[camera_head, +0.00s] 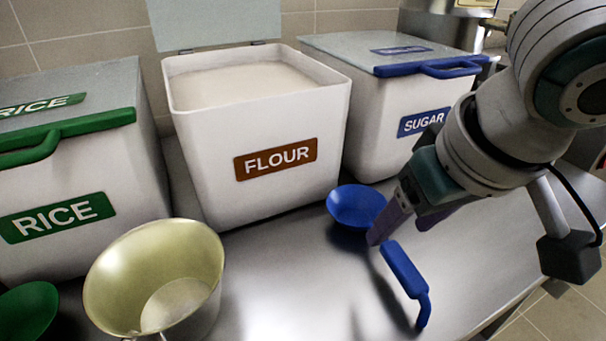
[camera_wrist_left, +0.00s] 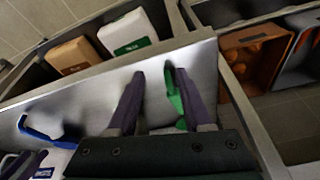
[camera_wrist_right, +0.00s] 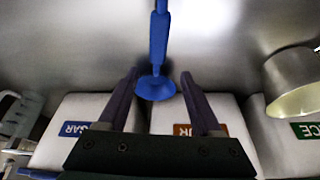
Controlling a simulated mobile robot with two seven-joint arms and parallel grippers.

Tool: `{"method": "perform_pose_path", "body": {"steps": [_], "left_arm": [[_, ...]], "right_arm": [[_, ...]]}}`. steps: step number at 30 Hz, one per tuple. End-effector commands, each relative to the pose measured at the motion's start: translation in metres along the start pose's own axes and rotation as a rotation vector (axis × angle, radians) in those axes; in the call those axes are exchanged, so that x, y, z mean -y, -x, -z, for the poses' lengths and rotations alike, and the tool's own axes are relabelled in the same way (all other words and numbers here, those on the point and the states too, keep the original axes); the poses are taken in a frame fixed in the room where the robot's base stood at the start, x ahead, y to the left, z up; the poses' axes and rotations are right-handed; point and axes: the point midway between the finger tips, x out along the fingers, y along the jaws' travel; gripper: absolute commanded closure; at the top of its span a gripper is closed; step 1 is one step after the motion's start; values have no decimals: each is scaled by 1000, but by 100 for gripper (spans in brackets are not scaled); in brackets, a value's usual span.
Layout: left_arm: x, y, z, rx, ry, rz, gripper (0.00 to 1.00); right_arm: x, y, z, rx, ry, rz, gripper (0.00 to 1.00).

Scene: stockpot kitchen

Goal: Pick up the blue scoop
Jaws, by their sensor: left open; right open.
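The blue scoop (camera_head: 404,270) lies on the steel counter in front of the flour bin, its round bowl towards the bins and its handle towards the near edge. My right gripper (camera_head: 402,228) is open beside and above it in the head view. In the right wrist view the scoop's bowl (camera_wrist_right: 155,88) shows between the two spread fingers (camera_wrist_right: 158,78), with its handle pointing away; contact cannot be told. My left gripper (camera_wrist_left: 154,74) is open in its wrist view, with a green handle-like piece (camera_wrist_left: 174,95) by one finger. It is out of the head view.
The open flour bin (camera_head: 270,140) stands between the closed rice bin (camera_head: 70,170) and sugar bin (camera_head: 390,110). A metal pot (camera_head: 155,275) stands at the front left, beside a green scoop (camera_head: 28,308). The counter right of the blue scoop is clear.

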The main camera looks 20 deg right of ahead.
Motion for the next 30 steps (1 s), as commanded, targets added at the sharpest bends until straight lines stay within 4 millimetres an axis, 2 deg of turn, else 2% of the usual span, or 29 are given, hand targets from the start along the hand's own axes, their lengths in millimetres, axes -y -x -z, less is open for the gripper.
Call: {"method": "perform_pose_path", "body": {"steps": [1,5,15,23,26,30], "left_arm": [[0,-5,-2,0,0,0,50],[0,-8,-3,1,-1,0,50],[0,-28,-10,2,-5,4,50],[1,-27,-10,2,-8,6,50],[1,-27,-10,2,-8,6,50],[1,-27,-10,2,-8,5,50]], "right_arm": [[0,-9,-1,-1,0,0,34],[0,-19,-1,-1,1,0,34],[-5,-66,-7,-1,2,0,34],[-5,-69,-6,-2,3,1,34],[-5,-69,-6,-2,3,1,42],[-5,-69,-6,-2,3,1,57]]}}
